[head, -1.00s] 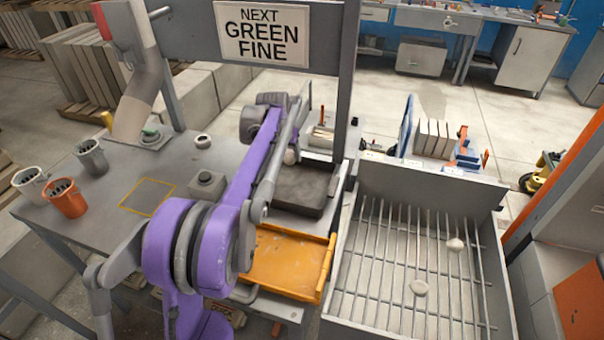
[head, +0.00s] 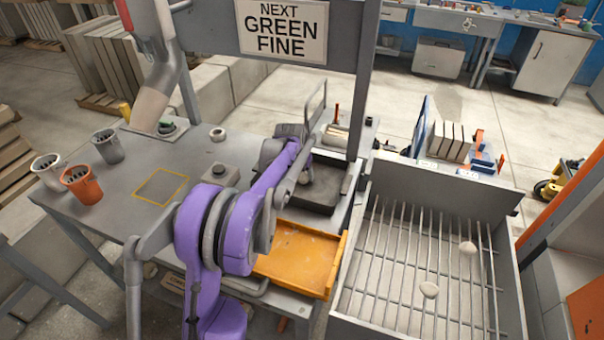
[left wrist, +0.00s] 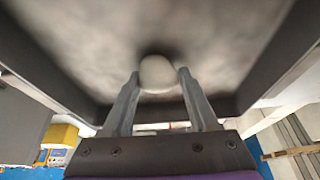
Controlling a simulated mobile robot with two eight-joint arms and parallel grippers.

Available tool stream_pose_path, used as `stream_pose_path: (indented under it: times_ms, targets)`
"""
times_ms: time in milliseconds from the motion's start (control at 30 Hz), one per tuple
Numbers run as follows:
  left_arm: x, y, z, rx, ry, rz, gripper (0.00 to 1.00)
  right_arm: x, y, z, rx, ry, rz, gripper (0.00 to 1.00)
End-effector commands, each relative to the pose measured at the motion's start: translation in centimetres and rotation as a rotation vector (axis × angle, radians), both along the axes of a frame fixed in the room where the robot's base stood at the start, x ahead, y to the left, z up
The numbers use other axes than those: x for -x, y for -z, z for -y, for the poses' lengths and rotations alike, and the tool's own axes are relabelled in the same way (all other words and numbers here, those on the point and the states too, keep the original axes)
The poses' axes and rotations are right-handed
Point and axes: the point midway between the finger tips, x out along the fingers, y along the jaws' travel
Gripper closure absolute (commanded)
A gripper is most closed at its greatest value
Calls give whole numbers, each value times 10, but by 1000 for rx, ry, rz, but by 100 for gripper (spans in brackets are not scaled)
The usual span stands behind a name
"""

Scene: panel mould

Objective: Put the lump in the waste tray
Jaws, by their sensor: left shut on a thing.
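The pale round lump (left wrist: 157,74) is between the two fingers of my left gripper (left wrist: 158,76) in the left wrist view, with the mottled grey floor of the mould beyond it. In the head view my left gripper (head: 304,178) is shut on the lump at the dark open mould (head: 322,200). My purple arm hides part of the mould. I cannot tell whether the lump touches the mould's floor. An orange tray (head: 300,262), perhaps the waste tray, lies in front of the mould and looks empty. My right gripper is not in view.
Cups (head: 82,185) stand on the grey table's left side. A post and sign (head: 283,32) rise behind the mould.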

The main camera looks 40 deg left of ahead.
Motion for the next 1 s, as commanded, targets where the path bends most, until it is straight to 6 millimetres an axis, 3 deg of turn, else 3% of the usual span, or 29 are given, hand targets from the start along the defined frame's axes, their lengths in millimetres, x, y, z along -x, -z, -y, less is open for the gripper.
stream_pose_path:
  times_ms: [133, 167, 300, 700, 1000]
  targets:
    - [0, 4, 0, 0, 0, -1, 100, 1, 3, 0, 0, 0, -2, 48]
    - [0, 4, 0, 0, 0, 0, 37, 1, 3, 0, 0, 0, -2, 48]
    - [0, 3, 0, 0, 0, 0, 12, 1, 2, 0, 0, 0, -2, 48]
    - [1, -5, 0, 0, 0, 1, 11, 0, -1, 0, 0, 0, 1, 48]
    - [23, -58, 7, 0, -1, 0, 11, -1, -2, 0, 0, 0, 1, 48]
